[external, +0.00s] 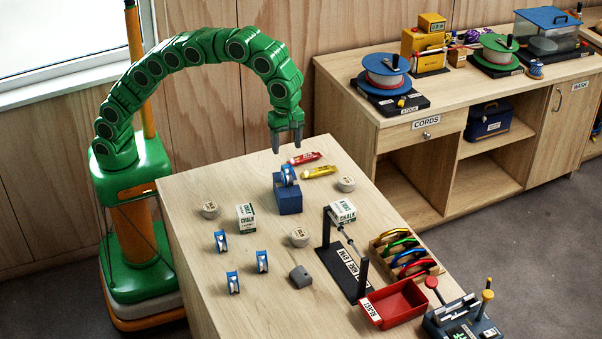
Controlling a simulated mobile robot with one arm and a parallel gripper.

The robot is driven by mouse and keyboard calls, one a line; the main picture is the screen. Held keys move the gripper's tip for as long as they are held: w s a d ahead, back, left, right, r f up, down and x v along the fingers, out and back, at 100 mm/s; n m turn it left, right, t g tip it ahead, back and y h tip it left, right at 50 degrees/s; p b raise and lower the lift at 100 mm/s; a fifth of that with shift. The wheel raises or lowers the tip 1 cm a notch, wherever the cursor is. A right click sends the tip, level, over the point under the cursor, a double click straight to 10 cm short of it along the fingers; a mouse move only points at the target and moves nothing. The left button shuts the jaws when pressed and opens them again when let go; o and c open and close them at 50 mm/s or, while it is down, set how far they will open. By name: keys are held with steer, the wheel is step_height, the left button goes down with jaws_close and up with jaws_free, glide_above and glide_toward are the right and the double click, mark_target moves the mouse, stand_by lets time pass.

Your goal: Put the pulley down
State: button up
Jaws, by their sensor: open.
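A blue pulley (288,175) with a pale wheel sits upright on top of a blue block (289,200) near the back of the wooden table. My gripper (288,147) points down above this pulley, with its grey fingers apart and nothing between them. A small gap shows between the fingertips and the pulley. Three more blue pulleys stand on the table at the left: one farther back (221,241), one in the middle (262,261) and one nearer the front (233,283).
Chalk boxes (245,218), round tins (299,237), a red tube (305,158) and a yellow tube (319,172) lie around the block. A black stand (345,272), a carabiner rack (405,257) and a red tray (394,304) occupy the right side. The front left is fairly clear.

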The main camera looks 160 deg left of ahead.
steer(key=shift+d, duration=0.1)
steer(key=s+d+r+m, duration=0.1)
steer(key=s+d+m, duration=0.4)
steer(key=d, duration=0.5)
steer(key=s+d+r+m+g, duration=0.1)
steer(key=s+d+m, duration=0.1)
steer(key=d+m, duration=0.65)
steer(key=s+d+r+m, duration=0.2)
steer(key=s+d+m, duration=0.2)
steer(key=d, duration=0.8)
steer(key=s+d+f+m, duration=0.4)
steer(key=s+d+m, duration=0.4)
steer(key=s, duration=0.4)
steer(key=s+d+f+m, duration=0.5)
steer(key=s+d+m, duration=0.3)
steer(key=s, duration=0.5)
steer(key=shift+s+d+m+g, duration=0.25)
steer(key=shift+m+g, duration=0.15)
steer(key=shift+m, duration=0.85)
